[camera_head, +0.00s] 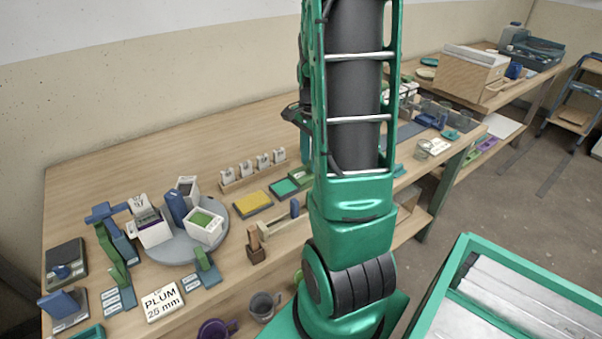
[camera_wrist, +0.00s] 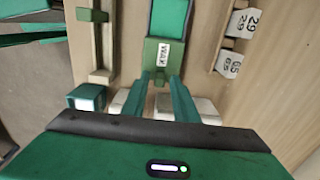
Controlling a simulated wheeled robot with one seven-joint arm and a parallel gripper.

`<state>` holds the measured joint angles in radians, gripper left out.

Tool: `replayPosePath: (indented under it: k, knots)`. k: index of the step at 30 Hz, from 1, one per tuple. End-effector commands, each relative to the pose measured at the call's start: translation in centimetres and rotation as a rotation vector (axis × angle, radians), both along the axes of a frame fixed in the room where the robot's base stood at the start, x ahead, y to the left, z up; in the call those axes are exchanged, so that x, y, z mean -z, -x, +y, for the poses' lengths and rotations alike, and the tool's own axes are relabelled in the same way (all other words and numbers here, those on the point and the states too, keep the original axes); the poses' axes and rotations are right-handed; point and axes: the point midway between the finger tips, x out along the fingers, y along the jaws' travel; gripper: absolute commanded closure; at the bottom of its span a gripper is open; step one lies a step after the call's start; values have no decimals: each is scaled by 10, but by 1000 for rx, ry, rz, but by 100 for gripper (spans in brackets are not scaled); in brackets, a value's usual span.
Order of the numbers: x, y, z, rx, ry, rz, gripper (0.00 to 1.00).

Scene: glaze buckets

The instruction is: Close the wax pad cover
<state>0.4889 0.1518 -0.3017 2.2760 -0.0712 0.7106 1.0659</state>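Contact cannot be told. In the head view, a flat green pad (camera_head: 285,187) lies on the bench left of my arm. My arm hides my gripper in that view.
A yellow pad (camera_head: 253,203) lies beside the green pad. A wooden rack with numbered tags (camera_head: 253,168) stands behind; its tags also show in the wrist view (camera_wrist: 235,42). A wooden holder (camera_head: 283,219) is in front. A round grey tray (camera_head: 176,248) holding white buckets stands left.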

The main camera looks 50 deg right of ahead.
Motion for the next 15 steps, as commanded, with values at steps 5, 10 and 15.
replayPosePath:
  k: [5, 10, 15]
  knots:
    - [1, 0, 0, 0, 0, 0, 73]
    - [1, 0, 0, 0, 0, 0, 88]
    - [1, 0, 0, -1, 0, -1, 100]
